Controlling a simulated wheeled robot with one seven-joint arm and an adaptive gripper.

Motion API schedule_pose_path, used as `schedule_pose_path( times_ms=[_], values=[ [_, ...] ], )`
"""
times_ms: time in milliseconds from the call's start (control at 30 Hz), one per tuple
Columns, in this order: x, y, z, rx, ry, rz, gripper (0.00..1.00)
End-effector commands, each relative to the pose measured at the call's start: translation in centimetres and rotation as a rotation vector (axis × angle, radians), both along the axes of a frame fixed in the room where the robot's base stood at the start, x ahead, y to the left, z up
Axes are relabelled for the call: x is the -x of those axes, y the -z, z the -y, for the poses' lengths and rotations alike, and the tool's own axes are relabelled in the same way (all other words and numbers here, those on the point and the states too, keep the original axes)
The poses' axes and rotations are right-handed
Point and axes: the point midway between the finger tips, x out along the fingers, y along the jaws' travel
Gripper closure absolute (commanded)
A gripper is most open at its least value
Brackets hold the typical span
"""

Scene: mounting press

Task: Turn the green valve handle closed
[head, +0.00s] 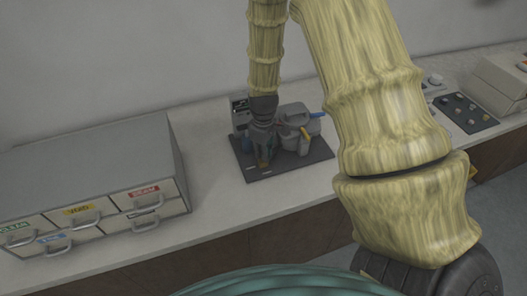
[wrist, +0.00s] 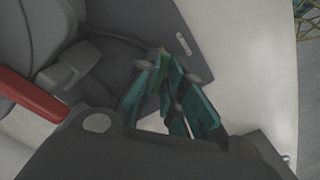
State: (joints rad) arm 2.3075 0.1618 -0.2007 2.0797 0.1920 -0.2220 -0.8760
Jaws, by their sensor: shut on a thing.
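The mounting press (head: 300,143) stands on a dark base plate (head: 308,158) on the bench, in the middle of the head view. My gripper (head: 264,160) points down at the front left part of the press. In the wrist view my gripper (wrist: 167,65) has its teal-patched fingers drawn together at the tips. They are shut on the green valve handle (wrist: 160,53), of which only a small yellowish-green bit shows between the tips. The rest of the handle is hidden by the fingers, so I cannot tell its angle.
A red lever (wrist: 30,105) lies left of my gripper in the wrist view. A grey drawer cabinet (head: 95,180) stands at the left. A control panel (head: 463,112) lies at the right. Bare bench (head: 215,190) lies in front.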

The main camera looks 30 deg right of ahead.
Motion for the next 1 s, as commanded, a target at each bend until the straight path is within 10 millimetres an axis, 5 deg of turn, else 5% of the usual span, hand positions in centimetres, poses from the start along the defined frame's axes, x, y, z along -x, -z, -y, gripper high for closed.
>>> schedule_pose_path(
  times_ms=[500, 1000],
  values=[
    [-0.26, -0.2, 0.14, 0.002, 0.455, 0.006, 1.0],
    [-0.33, -0.2, 0.19, 0.002, 0.66, 0.008, 1.0]
  ],
)
